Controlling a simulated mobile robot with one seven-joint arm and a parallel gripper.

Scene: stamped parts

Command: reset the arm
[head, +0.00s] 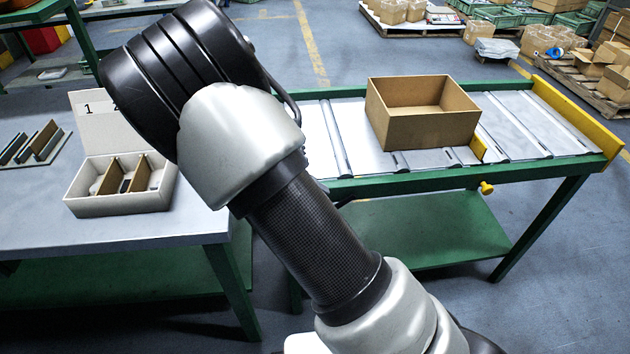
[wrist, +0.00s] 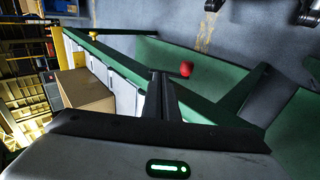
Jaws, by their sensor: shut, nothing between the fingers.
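My gripper (wrist: 163,78) shows in the wrist view as dark fingers, shut with nothing between them, above a grey housing with a green light. In the head view my arm crosses the middle, and my gripper is not visible there. In the wrist view the fingers stand in front of the green-framed conveyor table, apart from the cardboard box (wrist: 85,90). In the head view this open, empty-looking box (head: 420,130) sits on the conveyor table (head: 350,187).
A grey table (head: 40,222) at left holds a white divided bin (head: 118,208), a numbered card (head: 98,130) and a rack of upright plates (head: 30,148). A small red object (wrist: 186,69) shows in the wrist view. Pallets with boxes stand at the back right.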

